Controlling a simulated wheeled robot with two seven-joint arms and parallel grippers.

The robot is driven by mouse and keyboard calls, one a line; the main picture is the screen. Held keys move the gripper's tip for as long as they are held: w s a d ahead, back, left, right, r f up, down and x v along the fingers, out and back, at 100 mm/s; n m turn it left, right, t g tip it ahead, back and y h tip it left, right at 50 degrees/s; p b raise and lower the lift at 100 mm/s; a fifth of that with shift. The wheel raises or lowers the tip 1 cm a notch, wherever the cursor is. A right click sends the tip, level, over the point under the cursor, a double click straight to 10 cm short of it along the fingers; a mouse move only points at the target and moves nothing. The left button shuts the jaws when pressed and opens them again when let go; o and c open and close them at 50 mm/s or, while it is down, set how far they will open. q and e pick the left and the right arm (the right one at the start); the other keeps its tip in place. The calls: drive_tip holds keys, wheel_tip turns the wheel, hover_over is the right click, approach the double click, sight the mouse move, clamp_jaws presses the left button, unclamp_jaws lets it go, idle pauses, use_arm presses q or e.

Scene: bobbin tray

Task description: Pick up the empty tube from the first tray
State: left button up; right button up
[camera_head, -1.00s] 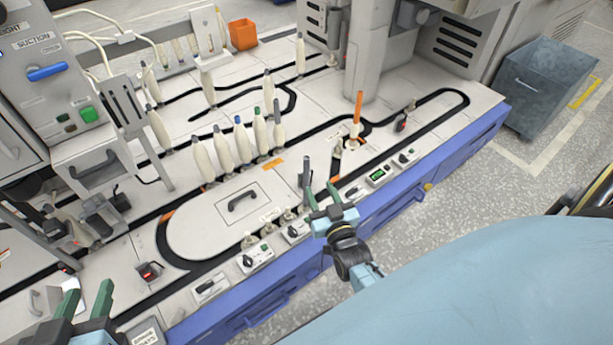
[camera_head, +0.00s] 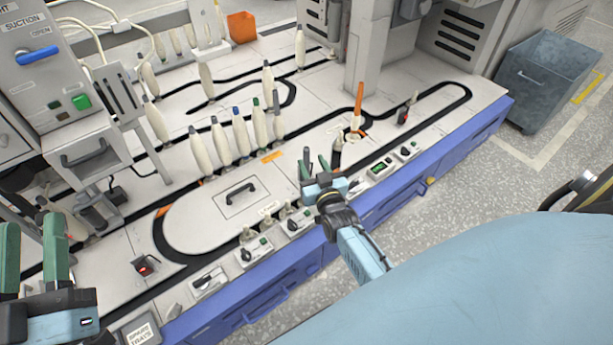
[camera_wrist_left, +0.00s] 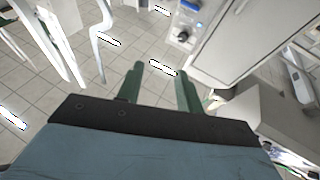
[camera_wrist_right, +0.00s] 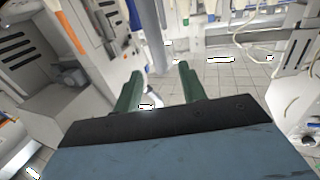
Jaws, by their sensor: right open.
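A thin orange tube (camera_head: 359,103) stands upright on the track at the right of the work surface. A dark, short upright piece (camera_head: 337,150) stands nearer, just beyond my right gripper; I cannot tell whether it is a tube. My right gripper (camera_head: 314,168) is open over the front edge of the table, short of the orange tube. In the right wrist view its fingers (camera_wrist_right: 160,82) are apart with a grey-blue cylinder (camera_wrist_right: 152,35) beyond them. My left gripper (camera_head: 34,245) is open at the lower left, and its fingers (camera_wrist_left: 160,85) are apart and empty.
Several white wound bobbins (camera_head: 222,143) stand along the black track. Switch boxes (camera_head: 257,250) line the front edge. An orange box (camera_head: 242,27) stands at the back, a grey bin (camera_head: 545,80) at the right.

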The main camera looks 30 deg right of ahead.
sight(308, 155)
drive_tip(key=shift+w+d+b, duration=0.15)
drive_tip(key=shift+w+b, duration=0.2)
drive_tip(key=shift+w, duration=0.2)
drive_tip(key=b+x, duration=0.1)
drive_tip(key=x, duration=0.1)
drive_tip(key=shift+w+b, duration=0.35)
drive_tip(key=shift+b, duration=0.05)
use_arm(q)
drive_tip(key=shift+s+a+r+t+h+b, duration=0.2)
drive_tip(key=shift+s+r+t+h, duration=0.2)
drive_tip(key=shift+s+r+t, duration=0.75)
drive_tip(key=shift+s+a+r+t+h+b, duration=0.15)
drive_tip(key=shift+s+r+t+h, duration=0.5)
drive_tip(key=shift+t, duration=0.8)
use_arm(e)
drive_tip(key=shift+x, duration=0.75)
use_arm(q)
drive_tip(key=shift+w+r+y, duration=0.1)
drive_tip(key=shift+r+y, duration=0.05)
drive_tip(key=shift+y, duration=0.1)
use_arm(e)
clamp_jaws()
